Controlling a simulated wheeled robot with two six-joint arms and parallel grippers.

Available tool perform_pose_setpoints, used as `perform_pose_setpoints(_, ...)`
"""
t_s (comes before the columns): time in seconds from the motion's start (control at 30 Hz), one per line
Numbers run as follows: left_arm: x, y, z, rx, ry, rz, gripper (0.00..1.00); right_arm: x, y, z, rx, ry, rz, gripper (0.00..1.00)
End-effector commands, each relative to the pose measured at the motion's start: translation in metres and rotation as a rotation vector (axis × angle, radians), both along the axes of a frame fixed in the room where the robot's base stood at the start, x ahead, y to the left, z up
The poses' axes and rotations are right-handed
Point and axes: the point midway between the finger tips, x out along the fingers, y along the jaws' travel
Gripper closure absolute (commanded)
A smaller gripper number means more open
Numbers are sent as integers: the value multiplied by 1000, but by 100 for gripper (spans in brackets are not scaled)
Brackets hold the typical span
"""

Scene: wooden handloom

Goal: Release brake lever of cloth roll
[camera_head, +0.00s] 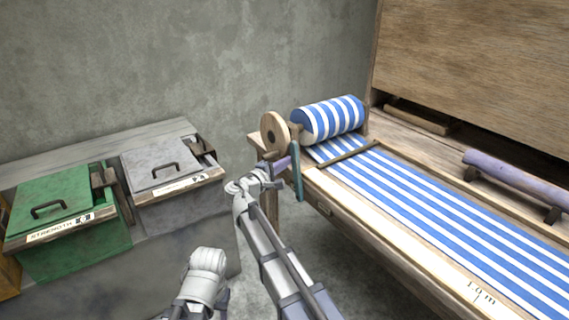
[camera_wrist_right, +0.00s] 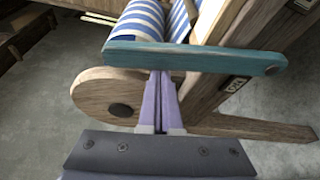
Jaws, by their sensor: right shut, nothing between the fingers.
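The brake lever (camera_head: 297,172) is a teal wooden bar beside the loom's left end, close to the cloth roll (camera_head: 328,119) of blue and white striped cloth. In the right wrist view the lever (camera_wrist_right: 195,57) lies across the picture, with the striped roll (camera_wrist_right: 140,20) behind it. My right gripper (camera_head: 283,163) is shut and empty, with its purple fingers at the lever. In the wrist view its fingertips (camera_wrist_right: 160,76) reach the lever's lower edge; I cannot tell whether they touch. The left gripper does not show clearly.
A round wooden disc (camera_head: 274,134) stands by the roll; it also shows left of the fingers in the wrist view (camera_wrist_right: 108,95). A green box (camera_head: 68,262) and a grey box (camera_head: 158,165) stand at the left. A purple bar (camera_head: 515,180) lies right on the loom.

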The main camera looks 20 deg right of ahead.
Motion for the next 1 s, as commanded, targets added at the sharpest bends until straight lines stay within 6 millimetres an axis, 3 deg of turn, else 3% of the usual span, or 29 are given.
perform_pose_setpoints(0.47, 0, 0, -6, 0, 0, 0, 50, -17, -6, 3, 40, -112, -3, 100)
perform_pose_setpoints(0.9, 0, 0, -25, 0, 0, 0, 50, -57, -21, 6, 153, -411, -3, 100)
perform_pose_setpoints(1.0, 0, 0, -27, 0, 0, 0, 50, -65, -24, 4, 150, -409, -3, 100)
